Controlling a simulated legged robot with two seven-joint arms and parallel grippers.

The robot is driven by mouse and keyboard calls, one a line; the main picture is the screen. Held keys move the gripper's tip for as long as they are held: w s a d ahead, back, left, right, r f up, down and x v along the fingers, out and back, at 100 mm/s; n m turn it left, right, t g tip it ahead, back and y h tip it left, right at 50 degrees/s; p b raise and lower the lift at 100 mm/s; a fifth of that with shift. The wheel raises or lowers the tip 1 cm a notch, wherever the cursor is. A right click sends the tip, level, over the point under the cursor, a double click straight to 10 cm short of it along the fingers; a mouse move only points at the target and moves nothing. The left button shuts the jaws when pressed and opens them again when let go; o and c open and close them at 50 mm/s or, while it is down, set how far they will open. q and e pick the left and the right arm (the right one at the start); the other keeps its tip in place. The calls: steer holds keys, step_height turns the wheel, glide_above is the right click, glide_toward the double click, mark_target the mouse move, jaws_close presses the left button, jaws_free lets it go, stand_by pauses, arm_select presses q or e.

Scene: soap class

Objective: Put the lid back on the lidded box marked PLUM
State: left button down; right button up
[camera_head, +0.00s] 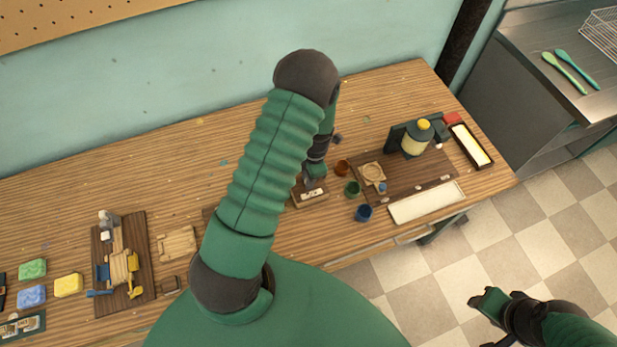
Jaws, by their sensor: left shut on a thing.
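My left gripper (314,180) points down at the middle of the table, beyond my large green arm. It is shut on a small brown wooden piece with a pale label (309,194). I take this piece to be the lid or the lidded box; lid and box cannot be told apart here. The label is too small to read, so PLUM cannot be confirmed. A dark brown edge (208,214) shows just left of my arm, mostly hidden. My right gripper (482,322) is over the floor at the lower right, fingers apart and empty.
Orange, green and blue cups (363,213) stand close right of the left gripper. Soap bars (68,285) and a wooden contraption (120,267) sit left. The table's back is clear.

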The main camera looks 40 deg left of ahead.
arm_select(q)
steer(key=shift+f, duration=0.15)
steer(key=c, duration=1.2)
jaws_free()
steer(key=shift+o, duration=0.2)
steer(key=o, duration=0.4)
steer(key=shift+o, duration=0.2)
steer(key=shift+r+p, duration=2.75)
steer(key=shift+r, duration=0.8)
steer(key=shift+f, duration=0.1)
